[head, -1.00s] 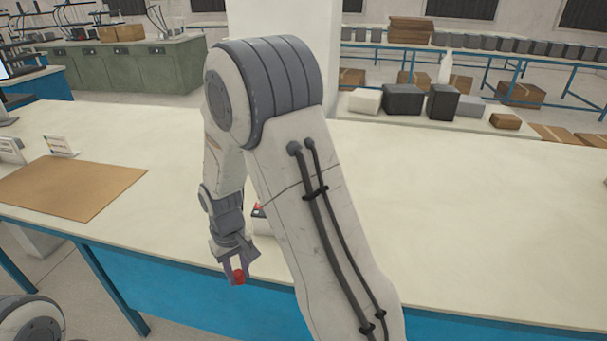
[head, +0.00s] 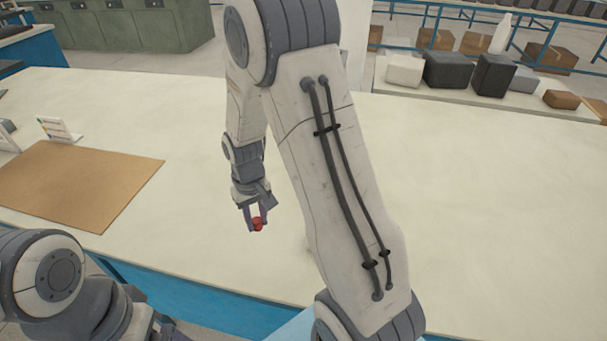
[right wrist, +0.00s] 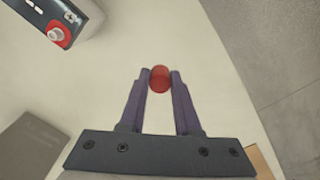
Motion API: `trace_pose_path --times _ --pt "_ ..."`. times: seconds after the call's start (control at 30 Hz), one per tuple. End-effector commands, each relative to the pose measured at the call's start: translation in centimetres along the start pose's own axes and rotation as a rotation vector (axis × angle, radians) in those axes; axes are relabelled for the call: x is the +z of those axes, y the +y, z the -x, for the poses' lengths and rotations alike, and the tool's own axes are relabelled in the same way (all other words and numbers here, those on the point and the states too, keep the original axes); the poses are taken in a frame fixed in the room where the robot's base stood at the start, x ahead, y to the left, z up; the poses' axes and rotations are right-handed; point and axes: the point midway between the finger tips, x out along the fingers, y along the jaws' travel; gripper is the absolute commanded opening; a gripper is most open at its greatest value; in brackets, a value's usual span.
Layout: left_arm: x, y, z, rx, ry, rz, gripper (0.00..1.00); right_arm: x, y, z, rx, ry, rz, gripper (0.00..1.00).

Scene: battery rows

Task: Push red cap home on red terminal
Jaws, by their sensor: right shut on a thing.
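My right gripper (head: 257,224) is shut on a small red cap (head: 258,223) and holds it above the bench near its front edge. In the right wrist view the red cap (right wrist: 159,79) sits between the fingertips, with clear space around it. A dark battery (right wrist: 48,12) shows at the top left of that view, with a plus mark and the red terminal (right wrist: 60,36), a red ring around a pale centre. The cap is apart from the terminal. In the head view my right arm hides the battery. Only links of my left arm show; its gripper is out of view.
The pale bench top (head: 480,200) is broadly clear on the right. A brown mat (head: 80,185) lies on the left, with a small white card stand (head: 58,129) behind it. Boxes (head: 447,70) stand beyond the bench. A grey block-like shape (right wrist: 30,150) shows in the right wrist view.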

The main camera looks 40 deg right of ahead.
Motion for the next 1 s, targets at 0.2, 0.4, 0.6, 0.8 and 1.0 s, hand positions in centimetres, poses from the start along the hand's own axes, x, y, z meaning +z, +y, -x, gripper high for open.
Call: trace_pose_path --times 0.2,0.4,0.6,0.8,1.0 --pt "-0.4 0.6 7.9 0.000 0.001 -0.002 0.96 0.8 7.6 3.5 -0.001 -0.008 -0.229 0.00" --pt "-0.7 0.9 12.0 0.000 0.001 -0.003 0.96 2.6 12.9 4.3 -0.001 -0.005 -0.399 0.00" --pt "-0.7 1.0 13.2 0.000 0.001 -0.004 0.96 3.7 15.1 4.1 0.000 -0.002 -0.473 0.00" --pt "-0.7 0.9 12.4 0.000 0.001 -0.003 0.96 3.7 15.2 3.1 0.000 0.000 -0.477 0.00" --pt "-0.6 0.8 11.1 0.000 0.000 -0.001 0.96 3.7 15.1 1.6 0.000 0.000 -0.476 0.00"
